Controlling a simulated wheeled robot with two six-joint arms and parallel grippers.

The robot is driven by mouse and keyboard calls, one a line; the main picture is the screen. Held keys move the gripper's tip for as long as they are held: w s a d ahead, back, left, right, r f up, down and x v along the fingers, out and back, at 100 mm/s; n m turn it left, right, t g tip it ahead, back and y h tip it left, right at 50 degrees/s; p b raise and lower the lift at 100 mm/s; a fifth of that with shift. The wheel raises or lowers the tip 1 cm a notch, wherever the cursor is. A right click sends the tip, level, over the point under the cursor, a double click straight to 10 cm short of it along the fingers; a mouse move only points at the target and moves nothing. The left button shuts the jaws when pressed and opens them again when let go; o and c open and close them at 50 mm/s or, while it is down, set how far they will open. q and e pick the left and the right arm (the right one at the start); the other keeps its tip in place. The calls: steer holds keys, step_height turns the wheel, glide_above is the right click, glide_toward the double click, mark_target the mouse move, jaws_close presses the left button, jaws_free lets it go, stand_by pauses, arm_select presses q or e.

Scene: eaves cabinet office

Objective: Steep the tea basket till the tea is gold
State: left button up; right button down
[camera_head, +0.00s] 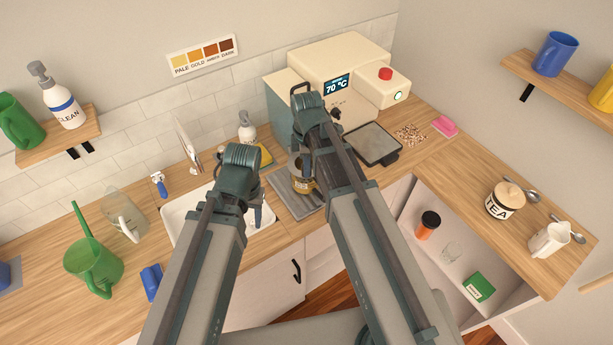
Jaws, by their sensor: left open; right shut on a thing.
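A small glass (302,185) with golden-brown contents stands on the grey drip tray (288,205) in front of the hot-water machine. My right arm comes over it from the right and hides part of it. My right gripper (300,160) is at the glass's top, shut on what appears to be the tea basket, which is mostly hidden. My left gripper (258,213) is open and points down at the sink's right edge, left of the glass. The colour card (203,55) on the wall shows pale, gold, amber and dark patches.
The machine (335,75) reads 70 °C. A sink (190,215) lies left of the tray. An open drawer (405,205) holds several items. A green watering can (95,265) stands left.

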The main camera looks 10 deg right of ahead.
arm_select(q)
steer(key=shift+r, duration=0.1)
arm_select(e)
steer(key=shift+r, duration=0.1)
step_height(320, 180, up, 7)
steer(key=p, duration=0.7)
steer(key=shift+r+p, duration=0.2)
steer(key=shift+p, duration=0.1)
arm_select(q)
step_height(320, 180, up, 7)
steer(key=shift+r, duration=0.15)
steer(key=shift+s+d, duration=0.15)
steer(key=shift+s, duration=0.4)
steer(key=shift+s+d, duration=0.15)
steer(key=shift+s, duration=0.35)
arm_select(e)
steer(key=s+a, duration=0.2)
steer(key=s, duration=1)
steer(key=shift+s+a, duration=0.3)
steer(key=shift+s, duration=0.1)
